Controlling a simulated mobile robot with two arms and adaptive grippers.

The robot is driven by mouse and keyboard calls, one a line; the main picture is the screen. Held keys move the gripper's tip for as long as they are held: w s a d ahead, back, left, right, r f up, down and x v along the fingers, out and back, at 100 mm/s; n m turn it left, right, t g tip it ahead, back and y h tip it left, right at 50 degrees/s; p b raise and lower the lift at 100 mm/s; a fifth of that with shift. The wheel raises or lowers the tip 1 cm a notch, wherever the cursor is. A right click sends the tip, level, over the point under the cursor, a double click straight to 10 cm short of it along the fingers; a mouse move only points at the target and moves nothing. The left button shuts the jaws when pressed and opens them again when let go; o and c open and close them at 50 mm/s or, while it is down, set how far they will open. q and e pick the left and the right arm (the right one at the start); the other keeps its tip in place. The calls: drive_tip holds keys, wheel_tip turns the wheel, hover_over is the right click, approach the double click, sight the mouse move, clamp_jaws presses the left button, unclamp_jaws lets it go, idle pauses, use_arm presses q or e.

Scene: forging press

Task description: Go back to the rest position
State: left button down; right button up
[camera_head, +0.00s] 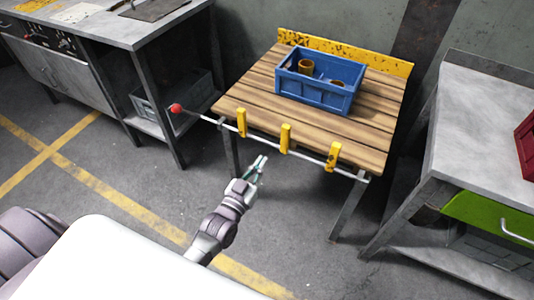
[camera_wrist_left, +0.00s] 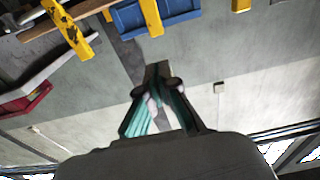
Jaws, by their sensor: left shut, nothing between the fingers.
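My left gripper (camera_head: 261,160) is shut and empty. In the head view it is in the air in front of the wooden table, below the table's front rail. In the left wrist view the gripper's fingers (camera_wrist_left: 158,72) come together at their tips with nothing between them. The wrist picture is upside down, with the blue crate (camera_wrist_left: 160,18) and yellow brackets along its top edge. My right gripper is not in view.
The wooden table (camera_head: 350,122) carries a blue crate (camera_head: 312,96) with brown cylindrical parts. A rail with yellow brackets (camera_head: 285,138) and a red knob (camera_head: 176,108) runs along its front. Metal benches stand left (camera_head: 110,28) and right (camera_head: 480,120). Open floor lies in front.

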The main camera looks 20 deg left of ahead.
use_arm(q)
drive_tip(key=shift+s, duration=0.4)
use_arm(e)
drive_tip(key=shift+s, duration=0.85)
use_arm(q)
drive_tip(key=s+f+g+p, duration=0.1)
drive_tip(key=s+f+g, duration=0.55)
drive_tip(key=f, duration=0.85)
drive_tip(key=s+f+g+p, duration=0.2)
drive_tip(key=s+f+g, duration=0.2)
drive_tip(key=s+f, duration=0.75)
drive_tip(key=s+f+g, duration=0.2)
drive_tip(key=s+f, duration=0.2)
drive_tip(key=s, duration=0.3)
drive_tip(key=s+a+f+m+g+y, duration=0.1)
drive_tip(key=s+f+g, duration=0.2)
drive_tip(key=s+f, duration=0.2)
drive_tip(key=s+a+f+g+p, duration=0.1)
drive_tip(key=s+f, duration=0.4)
drive_tip(key=s, duration=0.6)
drive_tip(key=shift+g+y, duration=0.3)
drive_tip(key=shift+g, duration=0.45)
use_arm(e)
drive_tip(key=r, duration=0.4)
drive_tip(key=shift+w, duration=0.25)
use_arm(q)
drive_tip(key=shift+s, duration=0.1)
